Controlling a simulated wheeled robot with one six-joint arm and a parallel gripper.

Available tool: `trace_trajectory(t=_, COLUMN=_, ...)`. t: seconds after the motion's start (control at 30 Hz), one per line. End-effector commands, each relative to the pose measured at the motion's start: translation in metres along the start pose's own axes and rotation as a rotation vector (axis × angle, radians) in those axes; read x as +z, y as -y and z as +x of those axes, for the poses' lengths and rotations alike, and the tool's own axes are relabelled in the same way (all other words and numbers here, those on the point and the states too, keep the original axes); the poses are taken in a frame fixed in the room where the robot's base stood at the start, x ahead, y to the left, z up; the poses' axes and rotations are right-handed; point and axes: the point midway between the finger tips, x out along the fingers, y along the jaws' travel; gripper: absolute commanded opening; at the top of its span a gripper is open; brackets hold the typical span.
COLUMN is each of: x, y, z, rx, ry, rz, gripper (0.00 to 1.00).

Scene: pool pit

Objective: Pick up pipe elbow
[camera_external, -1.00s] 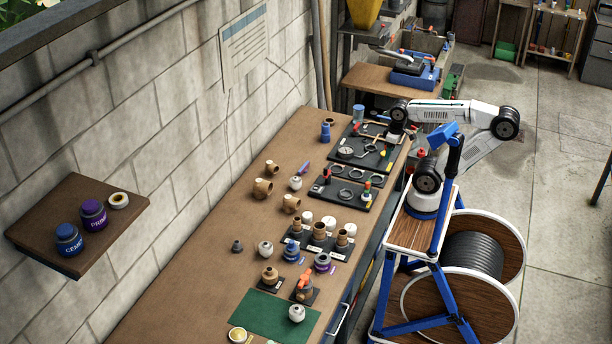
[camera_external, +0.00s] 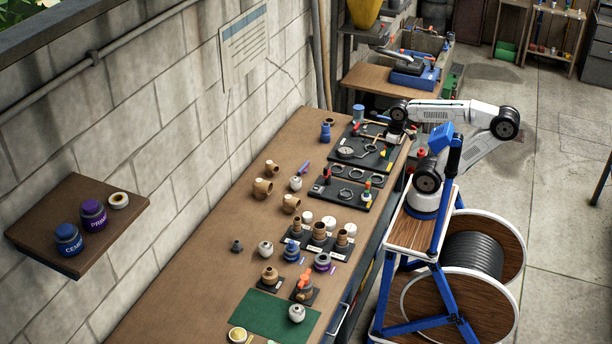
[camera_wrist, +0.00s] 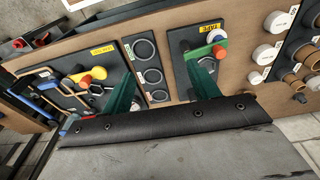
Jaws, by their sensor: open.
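Several tan pipe fittings stand on the wooden bench, left of the black tool boards in the external view. The ones with bent, elbow-like shapes are a middle one (camera_external: 263,188), a far one (camera_external: 272,168) and a near one (camera_external: 291,203); I cannot tell which is the pipe elbow meant. My gripper (camera_external: 396,140) is over the bench's right edge at the tool boards, well apart from these fittings. In the wrist view, my gripper (camera_wrist: 162,75) has its two green fingers spread, with nothing held between them. No elbow is clearly recognisable in the wrist view.
The bench (camera_external: 215,235) has bare wood along its left side. Black tool boards (camera_external: 343,190) lie near my arm. Tan fittings in a black rack (camera_external: 319,233), white caps (camera_external: 308,217) and a green mat (camera_external: 262,312) are nearer the camera. A block wall borders the left.

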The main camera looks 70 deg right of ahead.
Motion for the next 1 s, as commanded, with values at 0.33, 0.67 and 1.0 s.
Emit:
trace_trajectory(t=0.33, x=0.000, y=0.000, z=0.000, rx=0.000, ry=0.000, rz=0.000, gripper=0.72)
trace_trajectory(t=0.67, x=-0.012, y=-0.003, z=-0.051, rx=0.030, ry=0.001, rz=-0.047, gripper=0.72)
trace_trajectory(t=1.0, x=-0.128, y=-0.011, z=-0.041, rx=0.526, ry=-0.016, rz=-0.856, gripper=0.72)
